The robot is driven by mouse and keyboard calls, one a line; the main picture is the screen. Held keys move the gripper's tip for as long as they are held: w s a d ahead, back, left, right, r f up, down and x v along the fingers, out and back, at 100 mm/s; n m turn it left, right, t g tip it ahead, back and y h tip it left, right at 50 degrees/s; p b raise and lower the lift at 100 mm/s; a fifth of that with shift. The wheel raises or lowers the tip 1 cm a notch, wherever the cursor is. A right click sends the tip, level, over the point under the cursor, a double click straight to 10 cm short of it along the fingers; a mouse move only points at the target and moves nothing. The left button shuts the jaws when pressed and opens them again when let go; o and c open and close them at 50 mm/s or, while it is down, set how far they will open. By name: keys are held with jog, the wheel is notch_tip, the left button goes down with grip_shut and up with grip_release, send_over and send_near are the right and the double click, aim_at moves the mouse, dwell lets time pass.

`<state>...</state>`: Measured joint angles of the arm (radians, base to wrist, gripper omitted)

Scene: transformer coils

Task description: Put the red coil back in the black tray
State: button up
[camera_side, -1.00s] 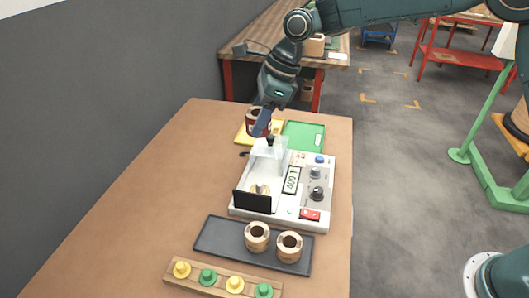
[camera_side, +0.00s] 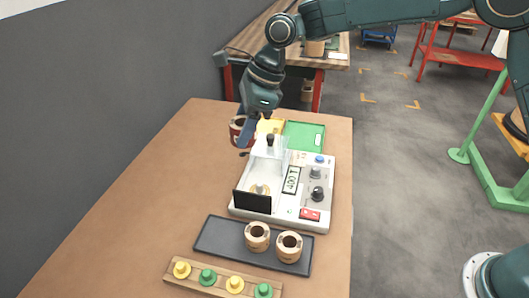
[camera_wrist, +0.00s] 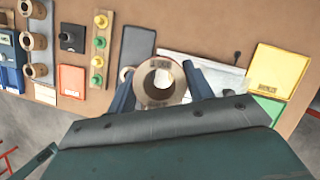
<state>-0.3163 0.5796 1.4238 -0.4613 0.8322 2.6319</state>
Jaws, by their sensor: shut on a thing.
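My gripper (camera_side: 243,132) is shut on the red coil (camera_side: 236,128), held in the air above the table, left of the yellow tray. In the wrist view the coil (camera_wrist: 147,99) sits between both fingers, its open bore facing the camera. The black tray (camera_side: 217,233) lies on the near part of the table, well away from my gripper. Two tan coils, one (camera_side: 257,244) left of the other (camera_side: 289,254), stand upright in its middle and right; its left part is bare. The tray also shows in the wrist view (camera_wrist: 137,48).
A white tester (camera_side: 278,215) with a black panel and a clear cover stands between my gripper and the tray. Yellow (camera_side: 268,127) and green (camera_side: 310,137) trays lie behind it. A wooden peg rack (camera_side: 222,281) is in front. The table's left side is clear.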

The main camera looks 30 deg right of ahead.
jog(key=s+a+f+n+g, duration=0.1)
jog(key=s+a+f+n, duration=0.2)
jog(key=a, duration=0.7)
jog(key=shift+s+a+f, duration=0.1)
jog(key=shift+s+f, duration=0.15)
jog(key=shift+f, duration=2.85)
jog(key=shift+s+a+f, duration=0.1)
jog(key=shift+s+f, duration=0.1)
jog(key=shift+f, duration=2.85)
jog(key=shift+s+f, duration=0.25)
jog(key=shift+f, duration=2.85)
jog(key=shift+f, duration=0.15)
jog(key=o, duration=1.2)
jog(key=shift+c, duration=0.2)
jog(key=v, duration=1.2)
jog(key=shift+d, duration=0.15)
